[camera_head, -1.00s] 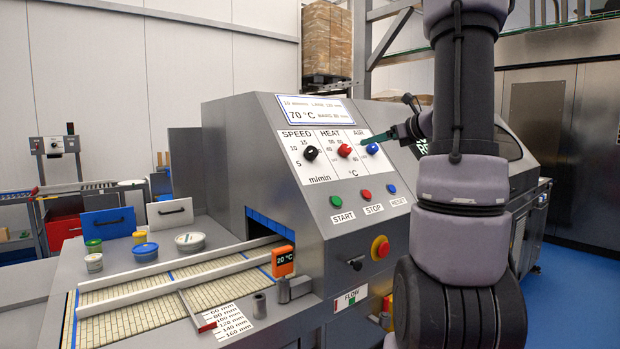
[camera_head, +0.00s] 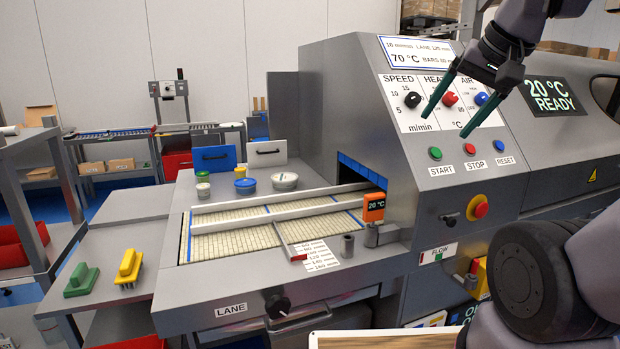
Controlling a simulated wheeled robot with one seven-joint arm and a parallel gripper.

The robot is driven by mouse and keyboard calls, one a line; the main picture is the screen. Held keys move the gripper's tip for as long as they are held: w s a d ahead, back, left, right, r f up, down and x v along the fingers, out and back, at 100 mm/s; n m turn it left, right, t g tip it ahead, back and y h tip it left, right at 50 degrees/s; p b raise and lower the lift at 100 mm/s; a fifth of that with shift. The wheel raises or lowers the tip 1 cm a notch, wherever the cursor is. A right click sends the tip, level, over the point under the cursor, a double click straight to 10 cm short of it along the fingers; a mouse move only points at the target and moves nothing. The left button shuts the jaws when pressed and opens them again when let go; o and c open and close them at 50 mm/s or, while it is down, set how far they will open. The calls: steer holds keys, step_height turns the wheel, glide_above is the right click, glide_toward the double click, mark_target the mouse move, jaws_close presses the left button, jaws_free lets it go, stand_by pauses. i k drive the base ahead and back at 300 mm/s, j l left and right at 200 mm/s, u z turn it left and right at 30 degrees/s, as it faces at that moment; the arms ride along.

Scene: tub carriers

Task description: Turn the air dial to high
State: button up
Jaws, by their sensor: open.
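The blue air dial (camera_head: 481,98) is at the right of the sloped panel (camera_head: 425,119), under the word AIR. Its pointer setting is too small to read. The black speed dial (camera_head: 413,100) and the red heat dial (camera_head: 450,99) sit to its left. My gripper (camera_head: 450,118) is open and empty, its two green fingers spread wide in front of the panel. One finger crosses beside the red dial and the other passes just right of the blue dial. I cannot tell whether either finger touches the panel.
Green start (camera_head: 435,153), red stop (camera_head: 470,148) and blue reset (camera_head: 501,145) buttons lie below the dials. A red emergency knob (camera_head: 480,209) sticks out lower down. A small orange display (camera_head: 374,207) stands by the tunnel mouth. Tubs stand behind the belt (camera_head: 260,229).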

mark_target(482, 97)
steer(key=z, duration=0.75)
